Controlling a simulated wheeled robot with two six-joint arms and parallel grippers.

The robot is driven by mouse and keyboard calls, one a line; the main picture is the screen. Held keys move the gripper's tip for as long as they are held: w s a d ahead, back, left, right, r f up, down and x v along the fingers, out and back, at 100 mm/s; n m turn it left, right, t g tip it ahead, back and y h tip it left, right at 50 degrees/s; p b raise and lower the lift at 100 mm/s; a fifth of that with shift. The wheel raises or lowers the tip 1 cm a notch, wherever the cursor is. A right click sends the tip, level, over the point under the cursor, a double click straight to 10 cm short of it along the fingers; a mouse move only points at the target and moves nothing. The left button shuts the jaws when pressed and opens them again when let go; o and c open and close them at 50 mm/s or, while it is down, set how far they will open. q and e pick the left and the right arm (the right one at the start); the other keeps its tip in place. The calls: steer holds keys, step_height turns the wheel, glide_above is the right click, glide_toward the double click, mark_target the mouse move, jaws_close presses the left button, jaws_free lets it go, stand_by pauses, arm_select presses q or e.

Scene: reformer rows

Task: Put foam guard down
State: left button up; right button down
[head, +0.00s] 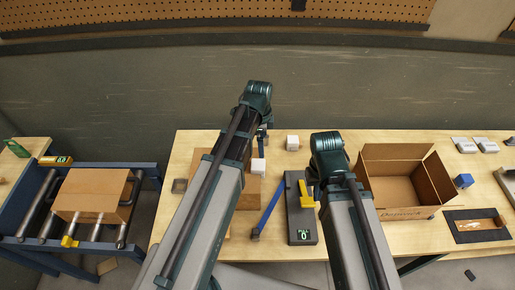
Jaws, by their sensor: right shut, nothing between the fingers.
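A white block that looks like foam (292,142) sits on the workbench (345,236), towards its back edge and apart from both grippers. A second white block (258,167) shows beside my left arm, at a brown carton (248,193) that the arm partly covers. My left gripper (264,137) points down above this block; its fingers are small and dark, and I cannot tell whether they hold anything. My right gripper (312,177) is shut and empty, mostly hidden under its wrist, near the dark device. I cannot tell which white block is the foam guard.
A dark device with a yellow part (302,220) and a blue bar (269,208) lie between my arms. An open cardboard box (399,205) stands right of my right arm. A roller conveyor (40,208) with a closed carton (92,190) is at the left.

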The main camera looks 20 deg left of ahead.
arm_select(q)
steer(key=r, duration=0.1)
steer(key=b, duration=0.9)
glide_toward(259, 164)
steer(key=f, duration=0.2)
steer(key=w+f, duration=0.1)
steer(key=f, duration=0.2)
steer(key=shift+d+f, duration=0.1)
steer(key=shift+d, duration=0.05)
arm_select(e)
step_height(259, 164, down, 8)
steer(key=shift+w+a, duration=0.1)
arm_select(q)
steer(key=f+b, duration=0.5)
steer(key=shift+s+f, duration=0.1)
steer(key=shift+s, duration=0.15)
arm_select(e)
step_height(259, 164, down, 5)
